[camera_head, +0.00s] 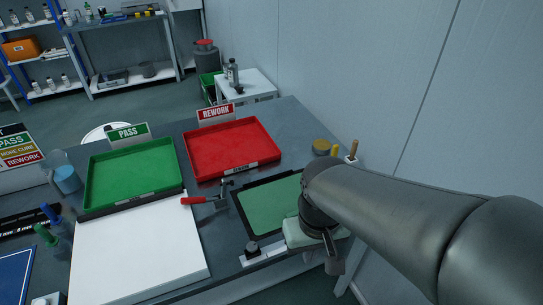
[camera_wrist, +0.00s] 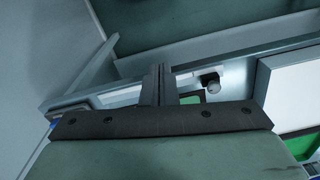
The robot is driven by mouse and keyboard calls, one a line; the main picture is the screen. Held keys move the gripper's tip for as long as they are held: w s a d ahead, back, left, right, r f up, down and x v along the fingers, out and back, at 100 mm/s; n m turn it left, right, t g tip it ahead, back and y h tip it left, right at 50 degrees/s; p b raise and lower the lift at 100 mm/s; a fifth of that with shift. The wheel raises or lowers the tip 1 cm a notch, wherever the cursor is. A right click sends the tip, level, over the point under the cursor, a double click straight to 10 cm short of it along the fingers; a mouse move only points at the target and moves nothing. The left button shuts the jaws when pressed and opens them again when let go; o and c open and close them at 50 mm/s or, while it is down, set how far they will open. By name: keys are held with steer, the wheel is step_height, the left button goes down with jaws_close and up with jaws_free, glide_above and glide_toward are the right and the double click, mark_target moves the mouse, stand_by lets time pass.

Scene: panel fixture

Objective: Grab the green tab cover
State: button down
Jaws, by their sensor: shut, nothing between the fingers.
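A flat green panel (camera_head: 272,204) in a black frame lies on the grey bench in the head view, partly hidden by my arm. I cannot pick out a separate tab cover on it. A small green patch with a dark edge (camera_wrist: 191,99) shows beside my fingers in the wrist view and seems to be part of this panel. My gripper (camera_head: 333,264) hangs past the panel's near right corner, close to the bench's front edge. In the wrist view my gripper (camera_wrist: 159,72) has its two dark fingers together with nothing between them.
A black knob (camera_head: 252,247) on a light bracket sits at the panel's near edge. A red-handled clamp (camera_head: 205,201) stands at its left. A white board (camera_head: 138,250), green PASS tray (camera_head: 176,187) and red REWORK tray (camera_head: 233,148) fill the left and back. A wall rises right.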

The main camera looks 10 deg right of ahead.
stand_by(0.4)
steer(key=c, duration=1.3)
jaws_free()
